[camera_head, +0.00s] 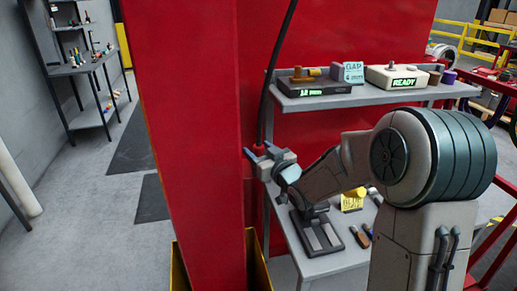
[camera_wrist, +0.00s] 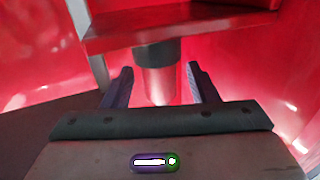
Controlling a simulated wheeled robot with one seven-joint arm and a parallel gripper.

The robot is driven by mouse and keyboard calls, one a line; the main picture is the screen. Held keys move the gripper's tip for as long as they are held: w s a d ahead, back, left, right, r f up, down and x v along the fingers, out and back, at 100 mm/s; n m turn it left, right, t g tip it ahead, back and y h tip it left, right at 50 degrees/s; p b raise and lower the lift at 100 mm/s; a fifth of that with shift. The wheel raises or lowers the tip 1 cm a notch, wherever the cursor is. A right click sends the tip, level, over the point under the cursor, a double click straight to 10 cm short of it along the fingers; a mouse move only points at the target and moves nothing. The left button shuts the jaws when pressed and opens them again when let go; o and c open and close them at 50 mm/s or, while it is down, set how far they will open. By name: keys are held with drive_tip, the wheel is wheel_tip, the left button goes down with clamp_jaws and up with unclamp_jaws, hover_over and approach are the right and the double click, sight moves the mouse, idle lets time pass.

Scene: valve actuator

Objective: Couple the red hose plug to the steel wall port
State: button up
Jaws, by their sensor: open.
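A black hose (camera_head: 272,75) hangs beside the tall red column. At its lower end a small red plug (camera_head: 258,149) shows at my gripper (camera_head: 261,153). My gripper is open, its blue-grey fingers close to the column. In the wrist view, a metallic cylinder (camera_wrist: 159,84) with a dark collar stands between the two spread fingers of my gripper (camera_wrist: 160,88), with gaps on both sides. I cannot tell whether this cylinder is part of the plug or the steel wall port. No port is clearly seen in the head view.
The red column (camera_head: 190,130) is close on the left. Right of it, a grey shelf (camera_head: 345,98) holds a box reading READY (camera_head: 402,77) and other items. A lower shelf (camera_head: 335,262) holds a black stand and tools. Open floor lies at far left.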

drive_tip(key=shift+w+a, duration=0.1)
drive_tip(key=shift+w, duration=0.05)
drive_tip(key=c, duration=1.1)
drive_tip(key=shift+r, duration=0.1)
